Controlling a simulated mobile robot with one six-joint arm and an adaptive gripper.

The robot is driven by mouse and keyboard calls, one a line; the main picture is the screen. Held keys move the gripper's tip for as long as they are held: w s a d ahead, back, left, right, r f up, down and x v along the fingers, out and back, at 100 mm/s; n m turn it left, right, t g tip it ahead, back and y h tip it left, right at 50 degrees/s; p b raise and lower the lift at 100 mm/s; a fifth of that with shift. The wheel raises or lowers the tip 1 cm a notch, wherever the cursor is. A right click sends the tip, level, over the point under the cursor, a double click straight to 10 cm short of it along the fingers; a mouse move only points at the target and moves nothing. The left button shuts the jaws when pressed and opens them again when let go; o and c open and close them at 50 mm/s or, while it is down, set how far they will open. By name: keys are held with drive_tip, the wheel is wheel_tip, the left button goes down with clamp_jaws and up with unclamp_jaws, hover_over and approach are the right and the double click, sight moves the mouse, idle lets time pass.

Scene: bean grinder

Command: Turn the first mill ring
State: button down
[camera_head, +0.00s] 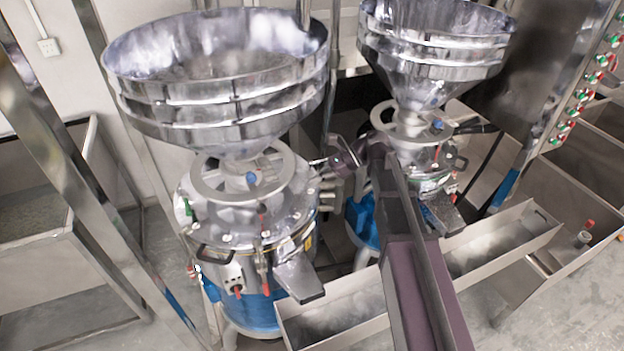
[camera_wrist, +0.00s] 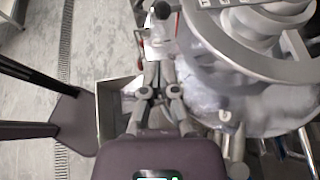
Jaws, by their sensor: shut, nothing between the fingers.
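The left mill's grey metal ring (camera_head: 207,194) sits below its wide hopper in the head view. The right mill has a similar ring (camera_head: 398,131) under its hopper. My gripper (camera_head: 320,162) reaches left from the end of my arm, beside the left mill's upper body and to the right of its ring. In the wrist view, my gripper (camera_wrist: 158,66) has its fingers closed together, with nothing seen between them. A broad grey ring (camera_wrist: 255,70) is at the upper right there, apart from the fingers. Exact fingertip contact with the mill body cannot be told.
Large steel hoppers (camera_head: 230,90) (camera_head: 435,45) stand above both mills. A long metal trough (camera_head: 515,235) runs below the spouts. Steel frame posts are at left, and a control panel (camera_head: 575,95) is at the right. Bare floor (camera_wrist: 85,35) shows left in the wrist view.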

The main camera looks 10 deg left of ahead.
idle(0.4)
drive_tip(key=s+d+f+n+t+h+b, duration=0.1)
drive_tip(key=s+d+f+n+h+b, duration=0.1)
drive_tip(key=d+f, duration=0.4)
drive_tip(key=s+d+f+n+t+h+b, duration=0.2)
drive_tip(key=s+d+f+n+h, duration=0.3)
drive_tip(key=d, duration=0.6)
drive_tip(key=s+d+f+n+t+h+b, duration=0.2)
drive_tip(key=d+f+n, duration=0.4)
drive_tip(key=d, duration=0.3)
drive_tip(key=s+f+h+b, duration=0.1)
drive_tip(key=h+b, duration=0.1)
drive_tip(key=shift+s+d+h, duration=0.15)
drive_tip(key=shift+h, duration=0.15)
